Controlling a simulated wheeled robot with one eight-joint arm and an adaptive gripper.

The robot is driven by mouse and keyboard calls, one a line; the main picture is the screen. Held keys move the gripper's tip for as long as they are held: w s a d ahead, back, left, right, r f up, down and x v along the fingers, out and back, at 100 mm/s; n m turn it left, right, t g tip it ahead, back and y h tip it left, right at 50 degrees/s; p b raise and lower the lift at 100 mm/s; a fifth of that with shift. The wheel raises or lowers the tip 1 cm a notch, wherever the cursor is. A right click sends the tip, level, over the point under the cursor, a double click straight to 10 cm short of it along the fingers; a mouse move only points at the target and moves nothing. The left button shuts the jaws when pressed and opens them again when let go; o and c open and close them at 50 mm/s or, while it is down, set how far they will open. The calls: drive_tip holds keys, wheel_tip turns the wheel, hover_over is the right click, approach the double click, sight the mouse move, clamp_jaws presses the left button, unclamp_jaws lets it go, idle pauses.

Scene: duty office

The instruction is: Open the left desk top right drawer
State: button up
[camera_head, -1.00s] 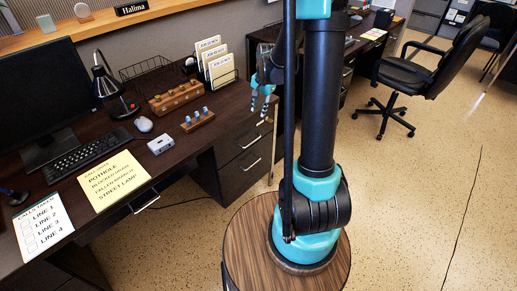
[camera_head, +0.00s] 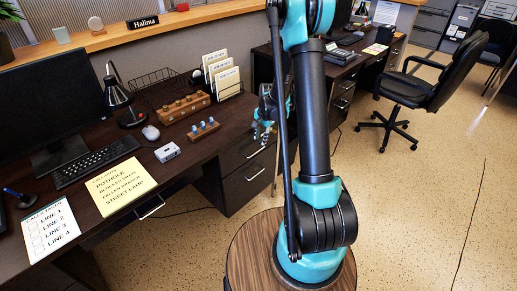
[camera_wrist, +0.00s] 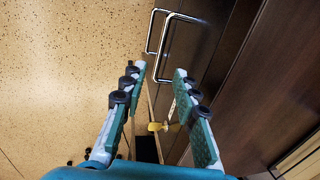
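The left desk (camera_head: 110,190) is dark wood with a drawer stack at its right end. The top right drawer (camera_head: 238,151) looks closed and has a silver bar handle (camera_head: 256,151). A lower drawer (camera_head: 240,185) with a similar handle is below it. My gripper (camera_head: 264,133) is at the desk's right front corner, by the top drawer front. In the wrist view my gripper (camera_wrist: 160,70) is open and empty. Two bar handles show just beyond its fingertips; the nearer-right one (camera_wrist: 166,48) lies roughly between them. I cannot tell whether a finger touches it.
A wooden peg block (camera_head: 203,130), a file rack (camera_head: 222,72) and a keyboard (camera_head: 97,160) are on the desk. A second desk (camera_head: 345,70) stands behind my arm. A black office chair (camera_head: 425,85) is at right. The speckled floor (camera_head: 420,200) is largely clear.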

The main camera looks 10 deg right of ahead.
sight(258, 151)
drive_tip(key=f, duration=0.5)
drive_tip(key=w+f, duration=0.1)
drive_tip(key=f, duration=0.1)
drive_tip(key=shift+w+a+f, duration=0.1)
drive_tip(key=shift+a+f, duration=0.15)
drive_tip(key=shift+a, duration=0.15)
clamp_jaws()
